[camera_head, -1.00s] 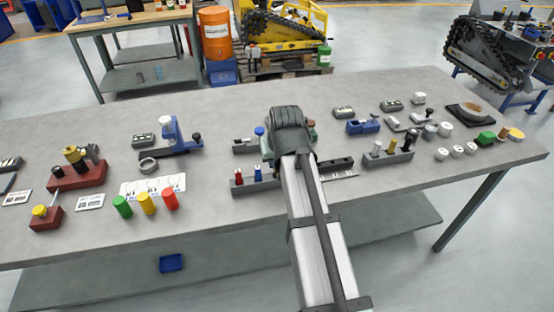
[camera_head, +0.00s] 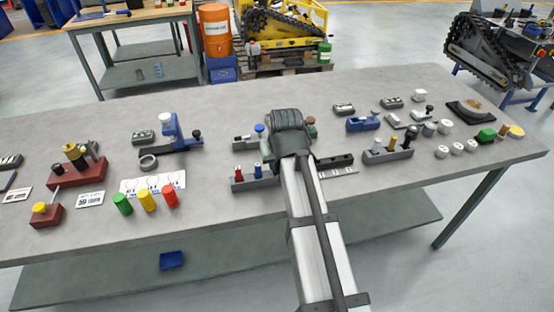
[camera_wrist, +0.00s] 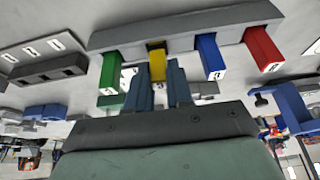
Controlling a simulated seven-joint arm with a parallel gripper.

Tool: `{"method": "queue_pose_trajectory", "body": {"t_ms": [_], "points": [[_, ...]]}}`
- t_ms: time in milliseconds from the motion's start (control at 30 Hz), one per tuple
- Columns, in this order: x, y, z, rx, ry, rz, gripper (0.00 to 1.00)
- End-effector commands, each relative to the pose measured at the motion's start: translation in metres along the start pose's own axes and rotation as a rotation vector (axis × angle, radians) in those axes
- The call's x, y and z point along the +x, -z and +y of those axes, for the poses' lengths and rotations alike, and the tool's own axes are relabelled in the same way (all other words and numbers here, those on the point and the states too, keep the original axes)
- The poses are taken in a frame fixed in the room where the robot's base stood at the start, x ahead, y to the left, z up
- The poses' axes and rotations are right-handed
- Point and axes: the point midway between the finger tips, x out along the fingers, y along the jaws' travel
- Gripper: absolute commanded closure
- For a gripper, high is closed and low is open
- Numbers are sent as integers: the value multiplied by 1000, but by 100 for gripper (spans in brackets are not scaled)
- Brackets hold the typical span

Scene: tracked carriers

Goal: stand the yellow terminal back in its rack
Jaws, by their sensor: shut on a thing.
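In the wrist view the yellow terminal (camera_wrist: 157,62) is between the two fingers of my gripper (camera_wrist: 160,88), which is shut on it. It is in line with the green terminal (camera_wrist: 109,76), the blue terminal (camera_wrist: 210,57) and the red terminal (camera_wrist: 262,48) along the grey rack (camera_wrist: 185,27). Its far end meets the rack edge; whether it is fully seated I cannot tell. In the head view the rack (camera_head: 258,184) shows red and blue terminals, while my gripper and arm hide the yellow one.
A grey block with a blue knob (camera_head: 259,128) stands behind the rack. Green, yellow and red cylinders (camera_head: 147,200) stand to the left. A grey block with upright pegs (camera_head: 388,156) is to the right. The table (camera_head: 225,115) is clear further back.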

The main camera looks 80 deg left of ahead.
Motion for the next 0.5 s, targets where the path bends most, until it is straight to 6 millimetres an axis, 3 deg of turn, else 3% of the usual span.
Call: {"method": "queue_pose_trajectory", "body": {"t_ms": [267, 300, 500], "points": [[0, 0, 0, 0, 0, 0, 100], [0, 0, 0, 0, 0, 0, 77], [0, 0, 0, 0, 0, 0, 58]]}}
